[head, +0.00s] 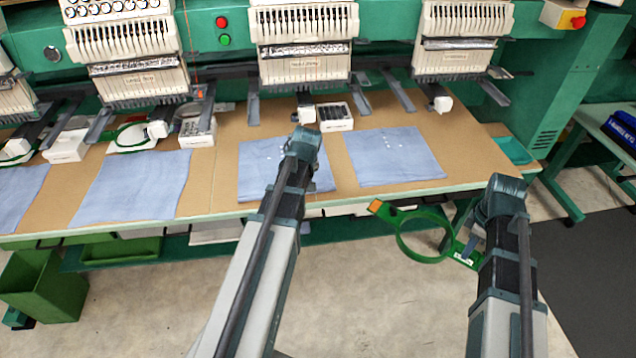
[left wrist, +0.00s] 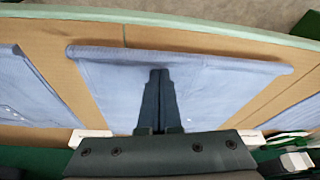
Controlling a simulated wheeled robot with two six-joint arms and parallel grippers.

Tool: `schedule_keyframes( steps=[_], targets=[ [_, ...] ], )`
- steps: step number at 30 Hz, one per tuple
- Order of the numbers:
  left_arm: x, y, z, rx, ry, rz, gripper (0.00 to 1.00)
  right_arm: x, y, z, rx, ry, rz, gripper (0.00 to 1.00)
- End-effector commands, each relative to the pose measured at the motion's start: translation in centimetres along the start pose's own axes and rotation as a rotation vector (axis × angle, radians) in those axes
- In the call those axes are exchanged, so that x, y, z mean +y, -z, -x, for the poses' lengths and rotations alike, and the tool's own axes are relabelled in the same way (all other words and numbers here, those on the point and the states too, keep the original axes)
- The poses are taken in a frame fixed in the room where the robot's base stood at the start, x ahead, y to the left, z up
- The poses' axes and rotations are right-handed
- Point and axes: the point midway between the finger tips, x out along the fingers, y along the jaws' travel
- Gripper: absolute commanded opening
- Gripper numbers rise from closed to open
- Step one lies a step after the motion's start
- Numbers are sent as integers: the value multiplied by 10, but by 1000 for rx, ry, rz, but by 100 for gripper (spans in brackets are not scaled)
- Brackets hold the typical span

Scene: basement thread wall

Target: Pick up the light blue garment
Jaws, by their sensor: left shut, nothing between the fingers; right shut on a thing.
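Several light blue garments lie flat on the brown table. One garment (head: 258,178) lies partly behind my left arm, and another garment (head: 393,157) lies to its right. My left gripper (left wrist: 160,74) is shut and empty. In the left wrist view its fingers are over the middle of a light blue garment (left wrist: 110,90), whose edge near the table's rim looks rolled. Whether the fingertips touch the cloth I cannot tell. In the head view my left fingers are hidden by the wrist. My right gripper (head: 474,236) is shut on a green hoop (head: 402,242), held in front of the table.
Embroidery machine heads (head: 305,45) hang over the table's back. Small white boxes (head: 335,117) and a teal tray (head: 514,150) stand on the table (head: 212,185). More garments (head: 130,187) lie left. A green bin (head: 45,285) stands on the floor.

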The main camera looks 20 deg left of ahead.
Motion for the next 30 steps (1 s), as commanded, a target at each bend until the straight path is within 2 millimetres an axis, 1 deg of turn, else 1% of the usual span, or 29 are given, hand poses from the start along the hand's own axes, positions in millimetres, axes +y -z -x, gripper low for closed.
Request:
schedule_keyframes(
  steps=[5,8,11,15,18,30],
  targets=[
    [0,0,1,0,0,0,0,0,0,1,0,0,0,0],
    [0,-4,2,0,0,-1,0,0,0,1,0,0,0,0],
    [-1,-16,6,0,0,-2,0,0,0,1,0,0,0,0],
    [-2,-42,16,-1,-1,-3,0,0,0,1,0,0,0,0],
    [-1,-52,19,0,0,-2,0,0,0,1,0,0,0,0],
    [0,-51,20,0,0,0,0,0,0,2,0,0,0,0]
  ],
)
